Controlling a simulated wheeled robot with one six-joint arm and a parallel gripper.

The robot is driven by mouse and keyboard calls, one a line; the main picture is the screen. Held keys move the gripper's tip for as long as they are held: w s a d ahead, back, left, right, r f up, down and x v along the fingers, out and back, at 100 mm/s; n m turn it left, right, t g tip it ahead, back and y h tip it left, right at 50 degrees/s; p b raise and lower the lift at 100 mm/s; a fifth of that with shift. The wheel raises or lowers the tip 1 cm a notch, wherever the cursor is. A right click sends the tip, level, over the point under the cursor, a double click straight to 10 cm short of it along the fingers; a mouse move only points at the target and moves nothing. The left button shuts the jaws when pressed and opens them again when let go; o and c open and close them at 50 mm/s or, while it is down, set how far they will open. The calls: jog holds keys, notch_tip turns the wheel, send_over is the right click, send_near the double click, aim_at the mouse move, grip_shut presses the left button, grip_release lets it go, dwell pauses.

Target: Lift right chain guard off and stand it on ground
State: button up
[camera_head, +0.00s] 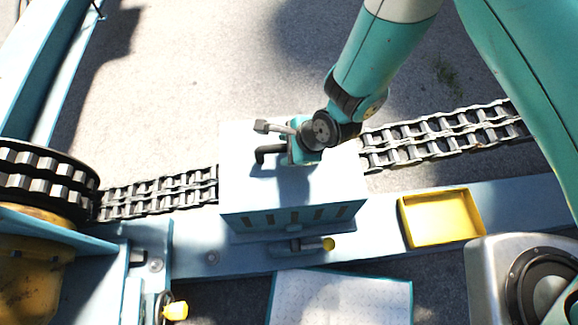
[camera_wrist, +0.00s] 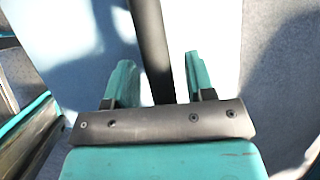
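The chain guard (camera_head: 345,185) is a pale blue box with a slotted front face. It sits over the chain at the middle of the head view. A black bar handle (camera_head: 268,153) stands on its top. My gripper (camera_head: 298,156) is down at this handle. In the wrist view, the handle (camera_wrist: 150,35) passes between the two teal fingers of my gripper (camera_wrist: 160,68). A gap shows between the right finger and the bar, so the fingers look open around it. The guard's pale top (camera_wrist: 75,40) lies beneath. The handle's far end is hidden by my gripper.
Chain runs out left (camera_head: 160,193) to a large sprocket (camera_head: 45,180) and right (camera_head: 440,137). A blue beam (camera_head: 380,235) carries a yellow tray (camera_head: 402,222). Grey ground behind is clear.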

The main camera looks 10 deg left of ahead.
grip_shut()
dwell(1.2)
